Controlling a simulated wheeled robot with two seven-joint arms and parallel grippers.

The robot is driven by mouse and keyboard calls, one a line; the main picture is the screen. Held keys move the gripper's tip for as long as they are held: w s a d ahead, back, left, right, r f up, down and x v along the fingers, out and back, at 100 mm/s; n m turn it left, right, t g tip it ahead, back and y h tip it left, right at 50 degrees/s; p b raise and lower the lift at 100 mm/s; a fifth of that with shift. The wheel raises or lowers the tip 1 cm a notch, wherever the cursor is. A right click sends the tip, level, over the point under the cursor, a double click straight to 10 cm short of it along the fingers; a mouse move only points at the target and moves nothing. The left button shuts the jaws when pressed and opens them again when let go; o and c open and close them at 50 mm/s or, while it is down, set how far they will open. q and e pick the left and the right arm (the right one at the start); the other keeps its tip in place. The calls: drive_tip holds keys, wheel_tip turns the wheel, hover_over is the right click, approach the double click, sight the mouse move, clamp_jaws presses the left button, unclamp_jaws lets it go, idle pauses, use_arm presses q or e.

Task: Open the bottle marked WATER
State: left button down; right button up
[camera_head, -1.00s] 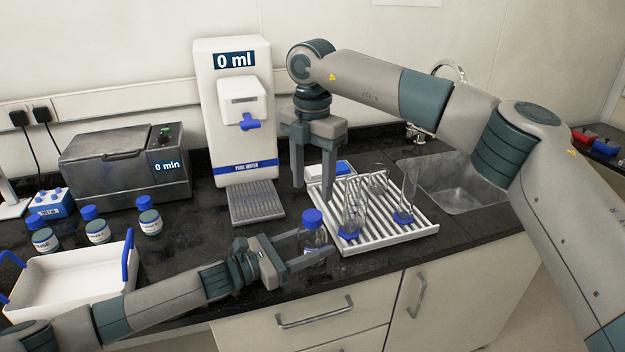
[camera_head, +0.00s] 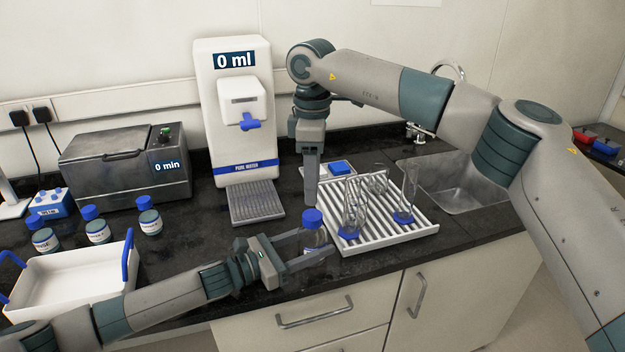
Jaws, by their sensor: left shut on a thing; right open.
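A clear bottle (camera_head: 313,238) with a blue cap (camera_head: 312,217) stands upright near the front edge of the counter. Its label is mostly hidden by my gripper, so I cannot read it. My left gripper (camera_head: 316,250) comes in from the left and is shut on the bottle's body. My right gripper (camera_head: 312,200) points down just above the blue cap, open. Its fingers are seen edge-on, one hiding the other, and the cap is not between them.
A white rack (camera_head: 400,236) with glass flasks stands right of the bottle, close by. A water dispenser (camera_head: 232,130) is behind. A white tray (camera_head: 70,290) with blue handles and several capped bottles (camera_head: 97,230) are at left. A sink (camera_head: 460,185) is at right.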

sight(313, 214)
drive_tip(key=shift+f, duration=4)
